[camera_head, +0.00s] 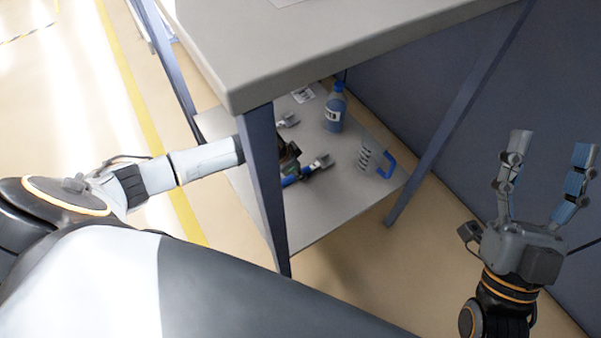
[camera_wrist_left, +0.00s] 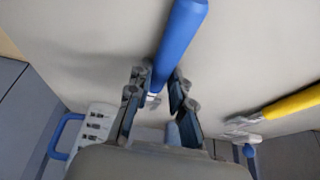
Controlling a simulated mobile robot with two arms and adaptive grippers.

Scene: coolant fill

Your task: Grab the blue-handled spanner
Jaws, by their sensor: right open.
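The blue-handled spanner (camera_head: 292,181) is on or just above the grey lower shelf (camera_head: 305,228); I cannot tell if it touches it. Its metal head (camera_head: 321,162) points right. In the left wrist view its blue handle (camera_wrist_left: 181,35) runs from the top edge down between the fingers of my left gripper (camera_wrist_left: 161,75). The fingers stand close on both sides of the handle; I cannot tell if they press on it. In the head view my left gripper (camera_head: 290,153) is partly hidden behind the table leg. My right gripper (camera_head: 550,150) is open and empty, right of the table.
A yellow-handled spanner (camera_wrist_left: 295,102) lies beside the blue one; its head (camera_head: 289,120) shows in the head view. A blue bottle (camera_head: 334,108) and a blue-handled item (camera_head: 385,164) stand farther on the shelf. The tabletop (camera_head: 300,45) overhangs; a table leg (camera_head: 265,185) stands before my left arm.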

